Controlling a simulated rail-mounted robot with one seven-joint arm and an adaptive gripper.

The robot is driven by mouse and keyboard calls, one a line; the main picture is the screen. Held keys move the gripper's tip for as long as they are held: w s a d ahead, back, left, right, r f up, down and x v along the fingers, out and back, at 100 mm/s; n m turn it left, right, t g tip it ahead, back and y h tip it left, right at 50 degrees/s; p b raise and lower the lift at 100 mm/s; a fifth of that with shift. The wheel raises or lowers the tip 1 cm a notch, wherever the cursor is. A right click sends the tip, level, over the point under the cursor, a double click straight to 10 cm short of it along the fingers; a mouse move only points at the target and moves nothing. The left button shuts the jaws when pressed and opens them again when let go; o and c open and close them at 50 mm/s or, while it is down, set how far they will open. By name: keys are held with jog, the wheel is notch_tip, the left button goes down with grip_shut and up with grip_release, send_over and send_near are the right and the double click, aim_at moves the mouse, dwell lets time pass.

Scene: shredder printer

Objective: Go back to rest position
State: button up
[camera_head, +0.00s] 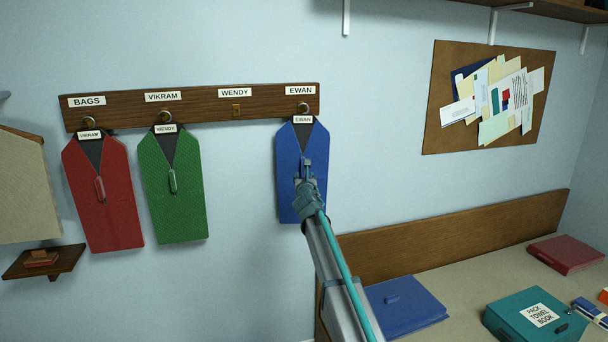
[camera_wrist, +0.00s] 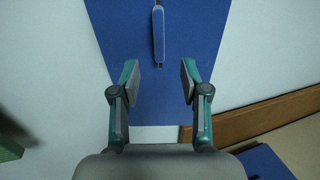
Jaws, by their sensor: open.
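My gripper (camera_head: 307,174) is in front of the blue bag (camera_head: 288,160), which hangs under the EWAN label on the wooden hook rail (camera_head: 200,108). In the wrist view my gripper (camera_wrist: 159,80) is open, with nothing between its fingers. The blue bag (camera_wrist: 160,105) fills the middle behind the fingers, its light blue zip pull (camera_wrist: 158,35) above them. I cannot tell whether the fingertips touch the bag. My arm covers part of the bag's lower right in the head view.
A red bag (camera_head: 105,205) tagged VIKRAM and a green bag (camera_head: 175,200) tagged WENDY hang left. The WENDY place has no bag. A desk (camera_head: 455,285) at lower right holds a blue folder (camera_head: 405,308), a teal box (camera_head: 535,315) and a red book (camera_head: 565,254).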

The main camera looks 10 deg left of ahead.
jog(key=s+d+f+m+g+h, duration=0.2)
jog(key=s+d+f+m+g, duration=0.2)
jog(key=s+d+f+m, duration=0.85)
jog(key=s+d+f+m+g+h, duration=0.1)
jog(key=s+f+m+g, duration=0.45)
jog(key=f, duration=1.45)
jog(key=s+d+f+m+g+h, duration=0.25)
jog(key=s+d+f+m, duration=0.6)
jog(key=s+f, duration=0.6)
jog(key=s+d+f+m+g+b, duration=0.1)
jog(key=s+d+f+m+g, duration=0.25)
jog(key=s+f, duration=0.6)
jog(key=s+d+f+m+g, duration=0.3)
jog(key=s+f, duration=0.4)
jog(key=s, duration=0.6)
jog(key=s+d+f+m+g, duration=0.1)
jog(key=s+f+g, duration=0.1)
jog(key=s, duration=0.7)
jog(key=s+d+f+m+g+y, duration=0.1)
jog(key=s+d+f+m+g, duration=0.1)
jog(key=s, duration=0.8)
jog(key=s+d+f+m+g+y+b, duration=0.1)
jog(key=s+d+f+m+g, duration=0.1)
jog(key=s, duration=0.8)
jog(key=shift+s+f, duration=0.2)
jog(key=shift+f, duration=0.6)
